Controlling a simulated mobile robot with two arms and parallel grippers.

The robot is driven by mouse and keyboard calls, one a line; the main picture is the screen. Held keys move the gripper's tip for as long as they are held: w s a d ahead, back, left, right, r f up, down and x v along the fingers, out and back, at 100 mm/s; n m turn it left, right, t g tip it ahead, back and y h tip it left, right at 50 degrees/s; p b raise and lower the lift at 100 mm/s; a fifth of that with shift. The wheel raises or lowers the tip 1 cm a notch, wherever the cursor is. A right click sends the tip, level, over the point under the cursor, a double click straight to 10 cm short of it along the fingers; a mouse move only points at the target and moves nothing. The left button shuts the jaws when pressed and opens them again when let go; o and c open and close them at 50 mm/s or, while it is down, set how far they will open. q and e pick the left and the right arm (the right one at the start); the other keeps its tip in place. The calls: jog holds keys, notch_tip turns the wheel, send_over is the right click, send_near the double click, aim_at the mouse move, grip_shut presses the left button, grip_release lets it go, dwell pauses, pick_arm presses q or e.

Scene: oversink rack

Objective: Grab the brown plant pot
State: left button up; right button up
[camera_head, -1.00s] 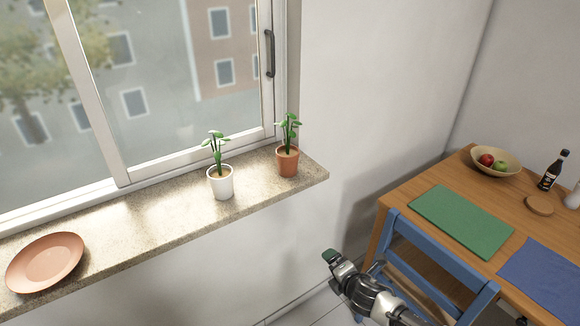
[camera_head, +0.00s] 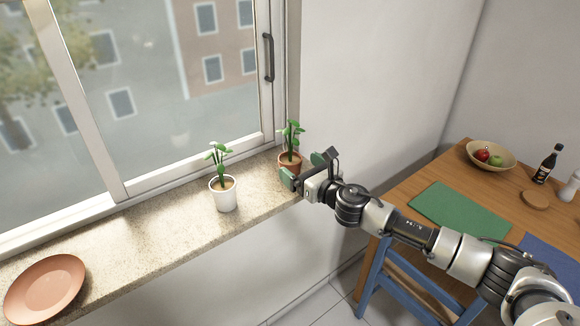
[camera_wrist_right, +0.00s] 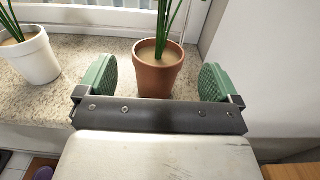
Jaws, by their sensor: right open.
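The brown plant pot (camera_head: 289,161) holds a green plant and stands upright near the right end of the windowsill. In the right wrist view the brown pot (camera_wrist_right: 157,76) sits between the green finger pads, with a gap on each side. My right gripper (camera_head: 306,172) is open at the sill, its fingers spread on either side of the pot; it also shows in the right wrist view (camera_wrist_right: 156,85). The gripper hides part of the pot's lower side in the head view. My left gripper is not in view.
A white plant pot (camera_head: 225,196) stands to the left on the stone sill (camera_head: 150,235). A pink plate (camera_head: 45,289) lies at the sill's left end. The window (camera_head: 180,90) is behind. A wooden table (camera_head: 400,195) and blue chair (camera_head: 400,287) are at right.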

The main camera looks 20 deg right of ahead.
aim_at(283, 154)
jog(key=x, duration=0.4)
jog(key=shift+w+a+f, duration=0.1)
jog(key=shift+w+a, duration=0.15)
jog(key=shift+w, duration=0.05)
jog(key=shift+s+d, duration=0.1)
jog(key=shift+c, duration=0.8)
jog(key=c, duration=0.9)
jog(key=shift+c, duration=0.2)
